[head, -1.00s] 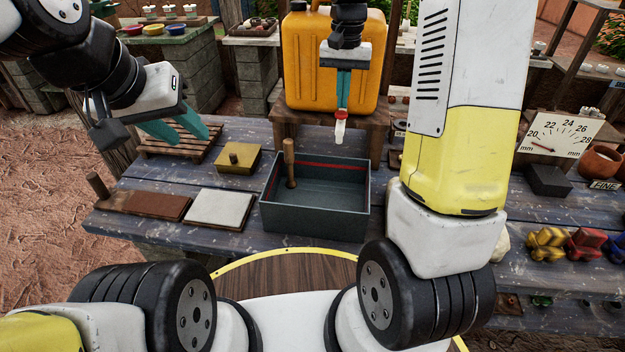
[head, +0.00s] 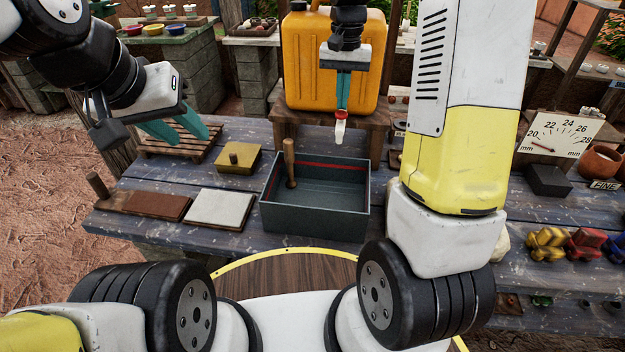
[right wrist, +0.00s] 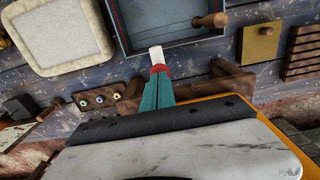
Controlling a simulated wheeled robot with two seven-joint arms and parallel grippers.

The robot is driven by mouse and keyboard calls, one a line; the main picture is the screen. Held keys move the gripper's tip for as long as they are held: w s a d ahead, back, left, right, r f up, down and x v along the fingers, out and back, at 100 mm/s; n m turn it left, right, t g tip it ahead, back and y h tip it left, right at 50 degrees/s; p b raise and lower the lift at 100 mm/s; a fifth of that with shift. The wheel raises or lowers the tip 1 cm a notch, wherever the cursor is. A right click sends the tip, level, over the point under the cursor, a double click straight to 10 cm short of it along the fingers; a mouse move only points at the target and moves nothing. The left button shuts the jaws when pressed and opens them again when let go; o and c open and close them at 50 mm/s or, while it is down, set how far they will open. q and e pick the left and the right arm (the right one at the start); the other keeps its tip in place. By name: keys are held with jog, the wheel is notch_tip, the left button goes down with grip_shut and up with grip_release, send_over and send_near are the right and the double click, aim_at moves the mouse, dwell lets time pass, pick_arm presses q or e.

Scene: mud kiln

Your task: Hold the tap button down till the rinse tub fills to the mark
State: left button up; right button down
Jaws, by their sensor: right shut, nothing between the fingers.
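The rinse tub (head: 312,222) is a dark grey open box on the bench, with a red line (head: 335,166) inside its back wall. Its inside looks dull blue-grey; I cannot tell the water level. A red and white tap (head: 340,132) points down over the tub's back edge, in front of the orange jerrycan (head: 300,62). My right gripper (head: 343,106) is shut and empty, its teal fingertips at the top of the tap; the right wrist view also shows the tap spout (right wrist: 156,55) beyond them. The tap button is hidden. My left gripper (head: 176,130) is open and empty at left.
A wooden-handled tool (head: 290,165) stands in the tub. A pale slab (head: 220,208), a brown board (head: 150,204), a yellow block (head: 237,160) and a slatted rack (head: 180,148) lie left of it. A dial gauge (head: 560,135) and toy vehicles (head: 585,243) are right.

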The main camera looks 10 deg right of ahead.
jog(key=shift+f, duration=1.2)
dwell(6.8)
